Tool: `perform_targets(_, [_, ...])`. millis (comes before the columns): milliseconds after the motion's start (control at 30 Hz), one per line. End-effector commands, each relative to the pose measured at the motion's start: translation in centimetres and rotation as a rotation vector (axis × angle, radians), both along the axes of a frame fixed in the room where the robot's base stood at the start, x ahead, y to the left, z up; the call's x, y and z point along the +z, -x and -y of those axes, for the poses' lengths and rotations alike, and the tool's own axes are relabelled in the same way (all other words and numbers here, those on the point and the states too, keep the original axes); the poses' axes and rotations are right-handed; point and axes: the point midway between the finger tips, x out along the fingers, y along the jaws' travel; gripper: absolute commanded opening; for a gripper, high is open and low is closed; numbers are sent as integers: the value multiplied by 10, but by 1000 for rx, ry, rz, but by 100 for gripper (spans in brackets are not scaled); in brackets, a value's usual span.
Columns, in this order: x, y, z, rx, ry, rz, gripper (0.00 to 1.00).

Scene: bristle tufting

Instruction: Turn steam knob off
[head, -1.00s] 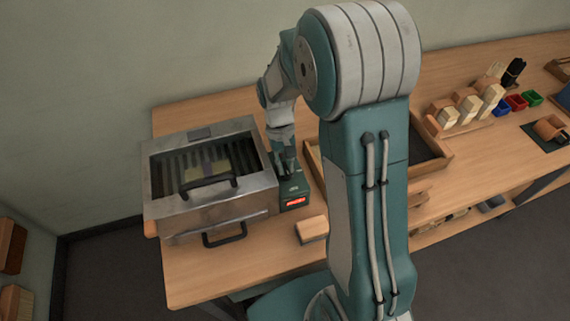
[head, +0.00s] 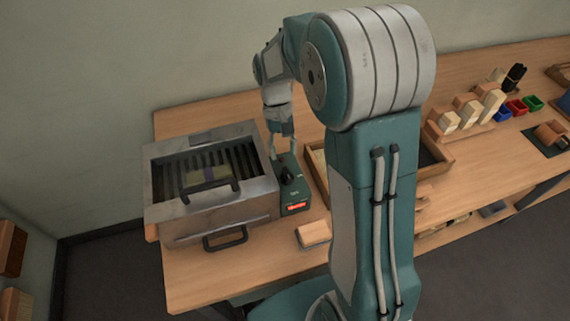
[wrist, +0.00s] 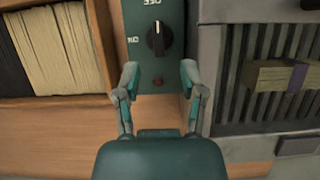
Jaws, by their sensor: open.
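The steam knob (head: 288,175) is a black dial on a dark green control box (head: 296,196) beside the metal steamer. In the wrist view the knob (wrist: 159,39) stands vertical, its pale mark at the end facing the "OFF" label. The "ON" label is on its left side. My gripper (head: 283,156) is above the box, apart from the knob. In the wrist view my gripper (wrist: 160,75) has its two fingers spread with nothing between them. A red display glows on the box front in the head view.
The metal steamer (head: 217,220) with slats and black handles stands left of the box. A wooden tray (head: 318,172) is close on its right. A small wooden block (head: 313,233) lies in front. Brushes and coloured bins stand farther right.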

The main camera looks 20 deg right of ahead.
Motion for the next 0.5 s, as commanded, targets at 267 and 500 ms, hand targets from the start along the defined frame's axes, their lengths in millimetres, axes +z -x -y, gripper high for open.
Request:
perform_targets(267, [44,-20,0,0,0,2,53])
perform_targets(500, [54,-23,0,0,0,0,53])
